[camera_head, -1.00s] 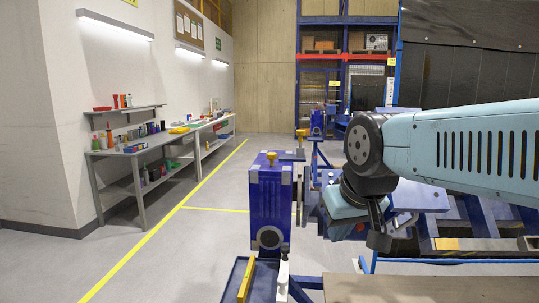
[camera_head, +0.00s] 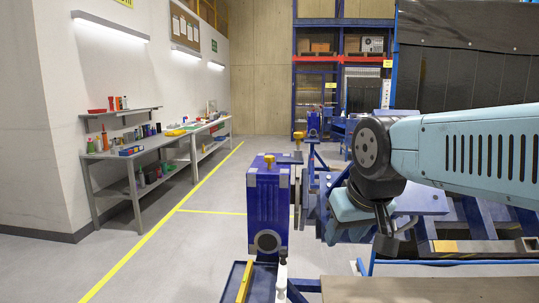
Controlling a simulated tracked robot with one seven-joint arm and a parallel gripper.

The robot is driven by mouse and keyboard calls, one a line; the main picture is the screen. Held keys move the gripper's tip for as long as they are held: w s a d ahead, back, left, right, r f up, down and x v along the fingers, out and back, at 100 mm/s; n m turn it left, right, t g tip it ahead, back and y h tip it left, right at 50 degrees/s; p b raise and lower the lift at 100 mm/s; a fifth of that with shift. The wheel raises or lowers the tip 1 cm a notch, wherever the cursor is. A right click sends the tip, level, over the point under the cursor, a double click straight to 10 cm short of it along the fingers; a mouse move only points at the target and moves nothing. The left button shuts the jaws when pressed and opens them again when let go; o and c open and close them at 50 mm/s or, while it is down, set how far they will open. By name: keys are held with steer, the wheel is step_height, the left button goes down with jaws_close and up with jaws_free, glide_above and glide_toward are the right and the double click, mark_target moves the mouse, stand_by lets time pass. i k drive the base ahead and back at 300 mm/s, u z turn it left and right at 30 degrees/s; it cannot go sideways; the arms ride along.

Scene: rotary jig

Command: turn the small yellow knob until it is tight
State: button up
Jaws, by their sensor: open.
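A yellow knob (camera_head: 269,159) stands upright on top of the blue housing (camera_head: 268,205) of the rotary jig, left of my arm. A second yellow knob (camera_head: 298,136) shows farther back and looks smaller. I cannot tell from this view how tight either knob is. My gripper (camera_head: 386,246) hangs at the end of my arm, to the right of the blue housing and apart from both knobs. It is small and dark here; it is open, and I see nothing held in it.
A blue tray with a yellow bar (camera_head: 245,281) lies in front of the housing. A wooden board (camera_head: 420,289) is at the lower right. Blue frame parts (camera_head: 420,202) stand behind my arm. A grey workbench (camera_head: 150,150) runs along the left wall, with clear floor before it.

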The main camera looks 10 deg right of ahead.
mark_target(268, 159)
steer(key=u, duration=0.95)
steer(key=i, duration=0.15)
steer(key=z, duration=3.2)
steer(key=k, duration=1.15)
steer(key=u, duration=1.7)
steer(key=i, duration=0.9)
